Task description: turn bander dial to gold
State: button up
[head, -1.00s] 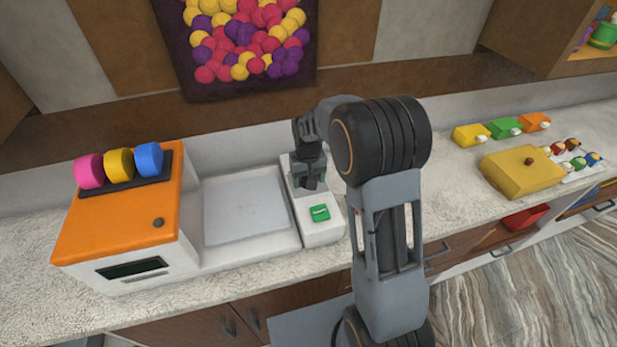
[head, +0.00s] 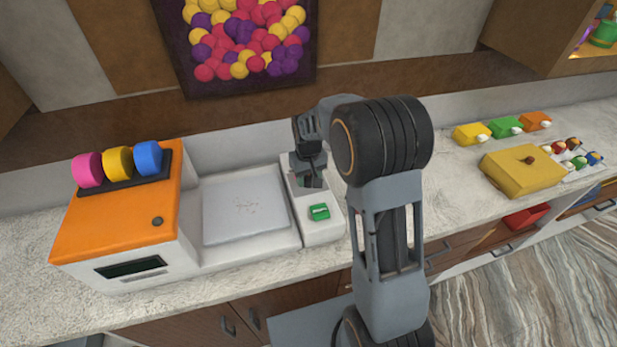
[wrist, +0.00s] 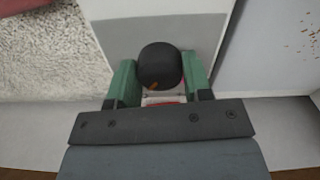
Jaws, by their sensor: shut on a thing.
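The bander (head: 225,250) is a white machine with an orange left housing and a right-hand arm. Its black round dial (wrist: 160,62) shows in the wrist view, with a small orange mark at its lower left edge. My gripper (wrist: 159,78) is shut on the dial, one green finger on each side. In the head view my gripper (head: 313,178) is over the back of the bander's right arm, and it hides the dial. A white patch with some red shows just below the dial in the wrist view. No gold mark can be made out.
Pink, yellow and blue rolls (head: 118,163) stand on the orange housing. A green button (head: 319,211) is in front of my gripper. The flat pale plate (head: 245,225) carries reddish specks. A yellow box (head: 522,170) and small coloured blocks are at the right.

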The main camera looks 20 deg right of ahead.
aim_at(308, 177)
jog(key=n+b, duration=0.1)
jog(key=n, duration=0.3)
jog(key=shift+n+b, duration=0.4)
jog(key=shift+n, duration=1.2)
jog(key=o, duration=0.9)
jog(key=shift+r, duration=0.1)
notch_tip(308, 177, up, 14)
jog(key=shift+f+b, duration=0.2)
jog(key=shift+b, duration=0.4)
